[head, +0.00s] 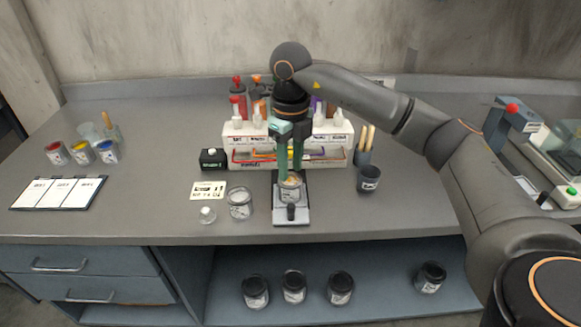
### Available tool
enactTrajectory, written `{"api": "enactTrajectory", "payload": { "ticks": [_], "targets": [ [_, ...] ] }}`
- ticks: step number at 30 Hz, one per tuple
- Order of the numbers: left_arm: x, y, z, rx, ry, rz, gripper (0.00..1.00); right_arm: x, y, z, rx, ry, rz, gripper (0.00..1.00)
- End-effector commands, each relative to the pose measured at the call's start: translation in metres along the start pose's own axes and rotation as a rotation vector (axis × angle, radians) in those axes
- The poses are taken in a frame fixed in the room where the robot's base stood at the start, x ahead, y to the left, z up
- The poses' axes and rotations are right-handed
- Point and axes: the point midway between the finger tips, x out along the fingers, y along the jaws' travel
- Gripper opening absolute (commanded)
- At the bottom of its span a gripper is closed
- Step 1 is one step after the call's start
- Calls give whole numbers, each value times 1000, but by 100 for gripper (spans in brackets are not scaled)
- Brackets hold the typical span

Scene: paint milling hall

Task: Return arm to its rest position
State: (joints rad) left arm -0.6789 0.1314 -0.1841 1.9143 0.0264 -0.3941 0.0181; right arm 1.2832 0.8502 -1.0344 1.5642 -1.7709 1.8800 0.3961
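My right arm reaches in from the right, and its gripper (291,165) points down over the middle of the bench. Its two green fingers are apart with a narrow gap, and I see nothing held between them. The fingertips are just above or beside the rim of a small glass jar (290,190), and I cannot tell whether they touch it. The jar stands on a grey plate device (291,216) with a dark knob at its front. My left gripper is not in view.
A white rack (238,130) with bottles and coloured hooks stands close behind the gripper. A dark cup (369,178), a glass jar (240,203) and a small bottle (207,214) are nearby. Paint cans (81,152) and a clipboard (58,193) are left. A red-topped device (513,122) is right.

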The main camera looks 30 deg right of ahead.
Motion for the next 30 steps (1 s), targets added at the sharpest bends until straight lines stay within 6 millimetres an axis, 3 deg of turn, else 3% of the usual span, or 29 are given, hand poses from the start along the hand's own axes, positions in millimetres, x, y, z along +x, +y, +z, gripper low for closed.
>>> {"api": "enactTrajectory", "payload": {
  "ticks": [10,14,17,21,25,27,30],
  "targets": [
    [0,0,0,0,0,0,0,2,2,0,-3,0,5,39],
    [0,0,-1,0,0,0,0,17,28,3,-46,-5,93,39],
    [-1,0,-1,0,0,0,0,40,79,5,-110,-21,273,39],
    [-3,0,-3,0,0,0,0,61,179,-2,-158,-59,666,39],
    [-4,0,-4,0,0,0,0,52,254,-9,-93,-100,1043,39],
    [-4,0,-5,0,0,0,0,40,281,-10,-12,-122,1237,39],
    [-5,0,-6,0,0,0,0,22,303,-6,161,-154,1492,39]
  ]
}}
